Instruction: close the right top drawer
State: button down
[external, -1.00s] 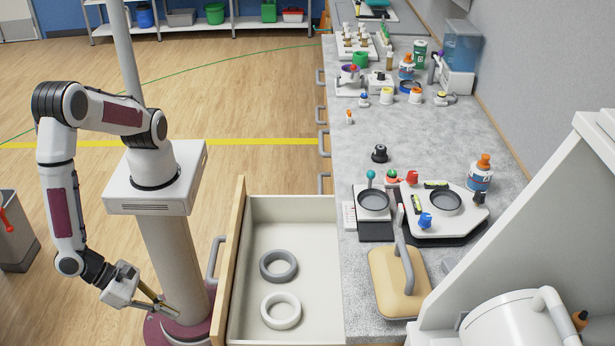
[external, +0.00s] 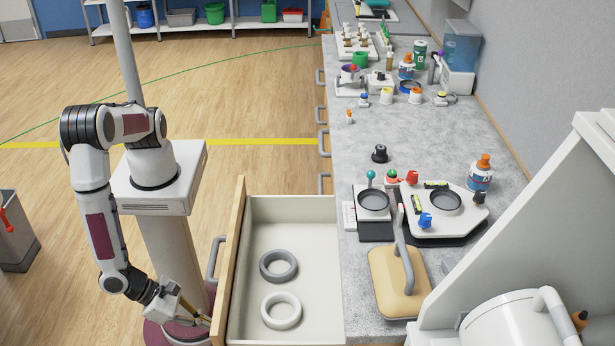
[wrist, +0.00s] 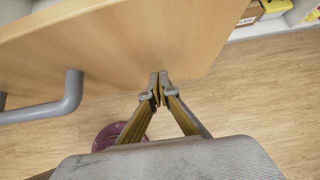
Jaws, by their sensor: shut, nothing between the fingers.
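The open drawer (external: 318,215) sticks out from the counter toward my base in the external view. Its wooden front (external: 230,255) carries a grey bar handle (external: 214,260). Two rings lie inside it, a grey ring (external: 278,266) and a white ring (external: 281,310). My gripper (external: 207,322) is low, at the near end of the drawer front, on its outer side. In the wrist view my gripper (wrist: 158,75) is shut and empty, its tips at or very close to the wooden front (wrist: 140,40). The handle (wrist: 70,95) is to its left. Contact is unclear.
The grey countertop (external: 400,130) has pans, bottles and a beige block with a handle (external: 398,280). A white machine (external: 510,320) stands at the lower right. Open wooden floor lies behind my base, with a grey bin (external: 15,235) at the left.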

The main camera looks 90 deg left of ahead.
jog(key=shift+w, duration=0.3)
jog(key=w, duration=3)
jog(key=shift+w, duration=0.4)
jog(key=shift+w+r, duration=0.1)
jog(key=shift+w, duration=0.7)
jog(key=shift+w+a, duration=0.1)
jog(key=shift+s, duration=0.2)
jog(key=shift+s, duration=0.25)
jog(key=s, duration=0.4)
jog(key=v, duration=0.9)
jog(key=shift+s+r, duration=0.2)
jog(key=shift+s, duration=0.1)
jog(key=shift+n, duration=0.3)
